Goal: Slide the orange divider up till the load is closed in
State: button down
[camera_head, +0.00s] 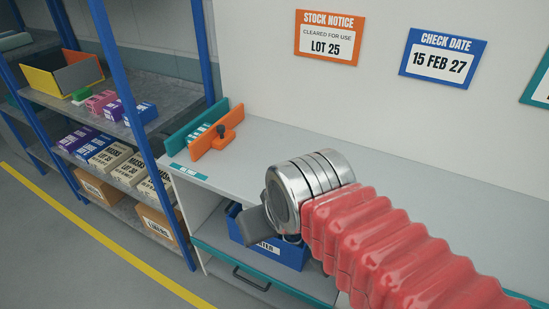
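Small teal-and-white items (198,133), the load, lie between the two, partly hidden by the divider. I cannot tell whether the divider touches them. My gripper (255,222) is to the right and nearer the camera, apart from the divider. Only a grey part of it shows beyond the metal wrist, so its opening is unclear.
A blue bin (284,255) sits under the bench top, partly behind my arm. The bench top (260,143) is clear right of the divider. Blue-post shelving (118,62) with boxes and a yellow-orange open bin (45,80) stands at left. Signs hang on the wall.

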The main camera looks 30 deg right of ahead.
aim_at(221, 134)
jog(key=k, duration=1.1)
jog(key=u, duration=0.45)
jog(key=i, duration=0.55)
jog(key=u, duration=0.6)
jog(key=i, duration=1.75)
jog(key=z, duration=0.6)
